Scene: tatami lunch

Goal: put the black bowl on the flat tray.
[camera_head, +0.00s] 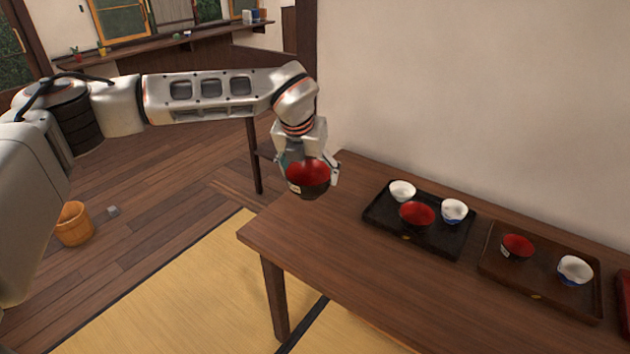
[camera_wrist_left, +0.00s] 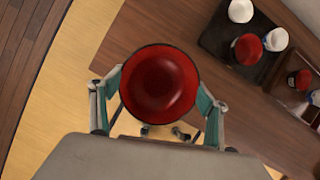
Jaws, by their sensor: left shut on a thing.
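The black bowl (camera_head: 309,184), dark outside and red inside, hangs in my left gripper (camera_head: 309,168) above the left end of the table. It also shows in the left wrist view (camera_wrist_left: 160,82), mouth toward the camera and looking empty, between the two fingers. My left gripper is shut on it. A black tray (camera_head: 447,241) lies to the right on the table, holding a white bowl (camera_head: 402,190), a red-lined bowl (camera_head: 416,215) and a blue-and-white bowl (camera_head: 454,210). A brown tray (camera_head: 537,278) lies further right. I cannot tell which is the flat tray. My right gripper is not in view.
On the brown tray stand a small red-lined bowl (camera_head: 517,246) and a blue-and-white bowl (camera_head: 574,269). A red item (camera_head: 624,300) is cut off at the right edge. The wooden table (camera_head: 340,240) is bare left of the black tray. A wall (camera_head: 480,90) rises behind.

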